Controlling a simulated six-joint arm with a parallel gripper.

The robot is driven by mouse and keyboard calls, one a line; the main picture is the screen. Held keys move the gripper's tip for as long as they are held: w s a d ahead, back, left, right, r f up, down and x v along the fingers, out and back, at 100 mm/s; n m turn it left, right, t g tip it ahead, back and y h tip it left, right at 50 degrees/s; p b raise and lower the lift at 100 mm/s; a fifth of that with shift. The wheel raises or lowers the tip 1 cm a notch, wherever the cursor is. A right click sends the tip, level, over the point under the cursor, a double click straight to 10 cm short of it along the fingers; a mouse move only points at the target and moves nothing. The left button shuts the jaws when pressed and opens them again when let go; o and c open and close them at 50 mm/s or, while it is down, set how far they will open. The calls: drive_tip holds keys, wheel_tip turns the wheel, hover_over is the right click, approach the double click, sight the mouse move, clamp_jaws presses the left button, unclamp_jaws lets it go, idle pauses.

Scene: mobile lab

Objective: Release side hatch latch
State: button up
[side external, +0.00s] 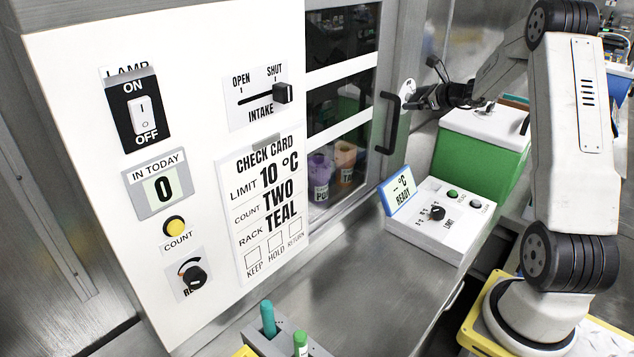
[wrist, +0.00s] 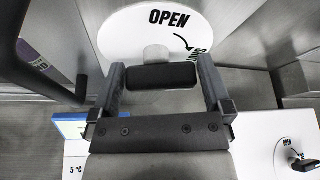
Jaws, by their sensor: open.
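The side hatch latch is a white round plate (wrist: 130,35) marked OPEN with a curved arrow; a second word is partly hidden. A pale hub (wrist: 157,55) and a black bar handle (wrist: 162,77) stand out from it. The bar lies crosswise in the wrist view. My gripper (wrist: 163,84) is open, with one finger at each end of the bar; I cannot tell whether they touch it. In the side view my gripper (side external: 422,97) is at the plate (side external: 407,90), right of the black door handle (side external: 388,122), and hides the bar.
A green box with a white lid (side external: 482,125) stands below my gripper; its lid has a small black latch (wrist: 304,163). A white control box (side external: 440,222) with a READY display (side external: 398,190) sits on the steel bench (side external: 350,260). The white switch panel (side external: 75,60) is at left.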

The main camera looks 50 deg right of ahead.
drive_tip(key=shift+w, duration=0.1)
drive_tip(key=c, duration=0.9)
drive_tip(key=shift+n, duration=0.4)
idle(0.4)
drive_tip(key=n+t+h, duration=0.1)
drive_tip(key=n+h, duration=0.2)
drive_tip(key=n, duration=0.1)
drive_tip(key=shift+a, duration=0.2)
drive_tip(key=n+t+h, duration=0.1)
drive_tip(key=n, duration=0.2)
drive_tip(key=n+t, duration=0.1)
drive_tip(key=n, duration=0.1)
drive_tip(key=shift+a+f+n+h, duration=0.1)
drive_tip(key=shift+n+h, duration=0.3)
idle(0.5)
